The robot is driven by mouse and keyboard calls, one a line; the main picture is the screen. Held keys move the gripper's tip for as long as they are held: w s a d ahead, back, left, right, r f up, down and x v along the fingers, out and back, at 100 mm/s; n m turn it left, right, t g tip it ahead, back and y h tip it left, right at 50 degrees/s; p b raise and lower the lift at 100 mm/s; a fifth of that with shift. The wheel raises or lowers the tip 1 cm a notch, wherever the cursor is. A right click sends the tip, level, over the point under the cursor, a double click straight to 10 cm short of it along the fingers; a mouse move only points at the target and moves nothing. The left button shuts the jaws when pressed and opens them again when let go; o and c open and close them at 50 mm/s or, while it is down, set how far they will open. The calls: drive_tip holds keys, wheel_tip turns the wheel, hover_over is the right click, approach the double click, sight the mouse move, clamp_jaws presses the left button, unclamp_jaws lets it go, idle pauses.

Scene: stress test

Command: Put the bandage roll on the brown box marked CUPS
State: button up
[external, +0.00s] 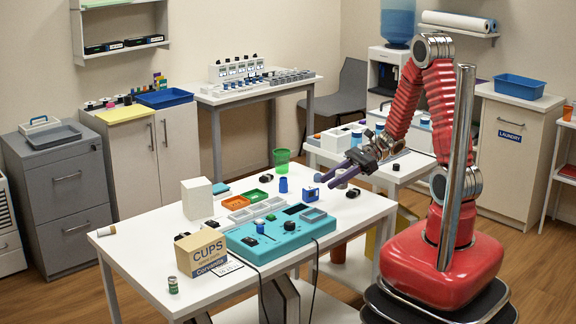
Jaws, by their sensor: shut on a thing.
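The brown box marked CUPS (201,252) stands near the front left of the white table, with its lettered side facing the camera. My gripper (329,183) is over the right part of the table, its purple fingers pointing down and left. It is shut on a small pale round thing (341,180), which looks like the bandage roll. The fingers partly hide it. The box is well to the left of my gripper and its top is clear.
A turquoise device (268,238) with cables lies right of the box. A white block (197,198), orange and green trays (236,202), a blue cup (283,185) and a green cup (282,157) stand behind. A small can (173,285) and a lying cylinder (106,231) are at the left.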

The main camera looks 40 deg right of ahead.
drive_tip(key=a+g, duration=0.1)
drive_tip(key=a, duration=0.1)
drive_tip(key=a+n, duration=0.1)
drive_tip(key=a, duration=0.2)
drive_tip(key=s+a+n+g, duration=0.1)
drive_tip(key=a, duration=0.1)
drive_tip(key=shift+s+a+f+g+y, duration=0.1)
drive_tip(key=shift+a+f+g+y, duration=0.05)
drive_tip(key=shift+f+g+y, duration=0.2)
drive_tip(key=a+n+g, duration=0.1)
drive_tip(key=a, duration=0.5)
drive_tip(key=a+n+g, duration=0.1)
drive_tip(key=a+g, duration=0.1)
drive_tip(key=a, duration=0.3)
drive_tip(key=w+a+n+g, duration=0.1)
drive_tip(key=a+n, duration=0.1)
drive_tip(key=a, duration=0.4)
drive_tip(key=shift+a, duration=0.3)
drive_tip(key=s+a+r+n+g, duration=0.1)
drive_tip(key=a, duration=0.8)
drive_tip(key=s+a+r+n+g, duration=0.1)
drive_tip(key=a+r, duration=0.1)
drive_tip(key=a, duration=0.7)
wheel_tip(320, 180, up, 8)
drive_tip(key=f+m+t, duration=0.1)
drive_tip(key=m+t, duration=0.1)
hover_over(191, 244)
drive_tip(key=shift+r, duration=0.2)
drive_tip(key=shift+f, duration=3.15)
